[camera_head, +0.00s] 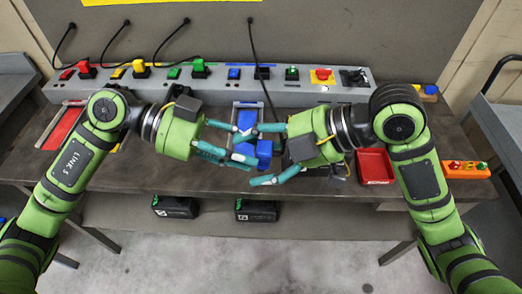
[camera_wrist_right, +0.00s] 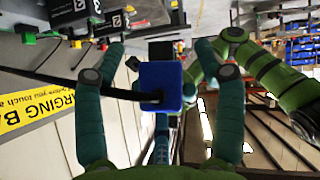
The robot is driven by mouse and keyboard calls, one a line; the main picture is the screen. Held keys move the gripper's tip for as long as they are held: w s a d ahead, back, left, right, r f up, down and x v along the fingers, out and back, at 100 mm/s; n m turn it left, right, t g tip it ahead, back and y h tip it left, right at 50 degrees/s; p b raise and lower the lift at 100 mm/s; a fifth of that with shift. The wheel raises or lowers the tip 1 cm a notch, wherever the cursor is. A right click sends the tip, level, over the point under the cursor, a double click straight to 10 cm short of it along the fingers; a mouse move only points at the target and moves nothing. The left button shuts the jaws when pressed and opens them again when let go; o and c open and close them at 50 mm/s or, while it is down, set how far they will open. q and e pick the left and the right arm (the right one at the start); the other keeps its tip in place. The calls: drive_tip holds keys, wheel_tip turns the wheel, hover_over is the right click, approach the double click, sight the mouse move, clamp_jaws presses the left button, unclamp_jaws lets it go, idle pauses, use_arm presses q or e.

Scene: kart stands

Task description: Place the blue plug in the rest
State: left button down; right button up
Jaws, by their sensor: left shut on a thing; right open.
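The blue plug (camera_head: 264,149) is between my two grippers, above the front of the bench. My left gripper (camera_head: 246,146) is shut on it from the left. My right gripper (camera_head: 251,155) is open and its fingers reach in from the right around the plug. In the right wrist view the blue plug (camera_wrist_right: 161,85) sits between my open right fingers (camera_wrist_right: 158,58), with a black cable running from it to the left.
The grey panel (camera_head: 300,88) holds red, yellow and green plugs with cables, a red button (camera_head: 321,74) and a black switch. Black batteries (camera_head: 175,206) sit on the lower shelf.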

drive_tip(key=c, duration=1.3)
use_arm(q)
drive_tip(key=c, duration=0.8)
unclamp_jaws()
drive_tip(key=shift+o, duration=0.5)
use_arm(e)
clamp_jaws()
